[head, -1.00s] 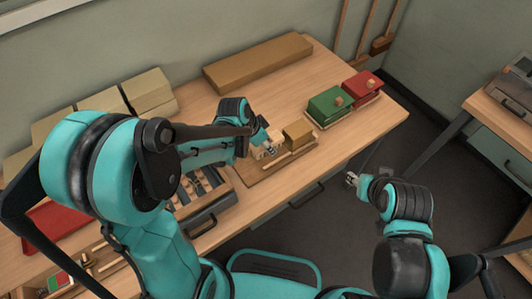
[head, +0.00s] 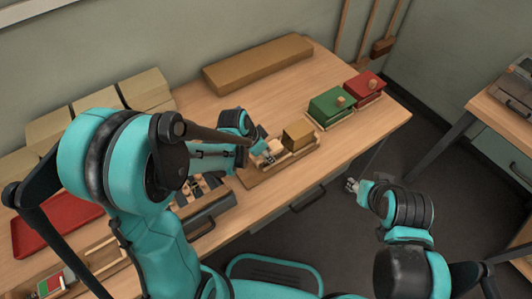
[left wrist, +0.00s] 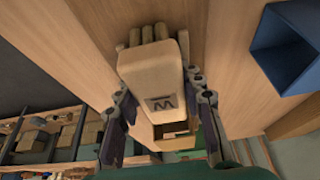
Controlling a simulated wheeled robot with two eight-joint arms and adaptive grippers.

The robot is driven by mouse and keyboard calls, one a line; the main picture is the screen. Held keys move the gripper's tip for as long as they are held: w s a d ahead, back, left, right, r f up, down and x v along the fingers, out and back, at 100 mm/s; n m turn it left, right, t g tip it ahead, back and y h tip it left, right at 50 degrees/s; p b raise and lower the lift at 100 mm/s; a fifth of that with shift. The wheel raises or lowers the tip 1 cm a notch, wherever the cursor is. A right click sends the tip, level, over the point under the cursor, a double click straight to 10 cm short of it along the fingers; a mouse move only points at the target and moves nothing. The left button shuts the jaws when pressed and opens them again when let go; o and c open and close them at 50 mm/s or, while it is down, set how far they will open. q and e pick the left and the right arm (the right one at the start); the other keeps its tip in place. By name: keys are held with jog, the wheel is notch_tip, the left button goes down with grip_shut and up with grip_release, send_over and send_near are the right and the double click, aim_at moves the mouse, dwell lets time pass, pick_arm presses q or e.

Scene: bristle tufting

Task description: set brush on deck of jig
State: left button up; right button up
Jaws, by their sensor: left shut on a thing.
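My left gripper (left wrist: 160,110) is shut on the brush, a pale block (left wrist: 152,75) with a dark letter-like mark and several stubby tufts at its far end. In the head view the brush (head: 273,147) shows small at the left gripper (head: 265,151), over or on the left part of the jig (head: 262,177), a wooden board with a brown block (head: 298,136) on its right. I cannot tell whether the brush touches the deck. My right gripper (head: 351,185) hangs off the table's front edge, apart from the jig; its jaws are too small to read.
A green-lidded box (head: 330,104) and a red-lidded box (head: 365,86) stand right of the jig. A long brown box (head: 258,63) lies behind. A red tray (head: 50,225) lies at left. In the left wrist view, a blue hollow piece (left wrist: 283,55) is at upper right.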

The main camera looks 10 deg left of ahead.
pick_arm(q)
jog(key=shift+s+f, duration=0.1)
jog(key=o, duration=1.1)
jog(key=shift+o, duration=1.1)
jog(key=shift+f, duration=0.1)
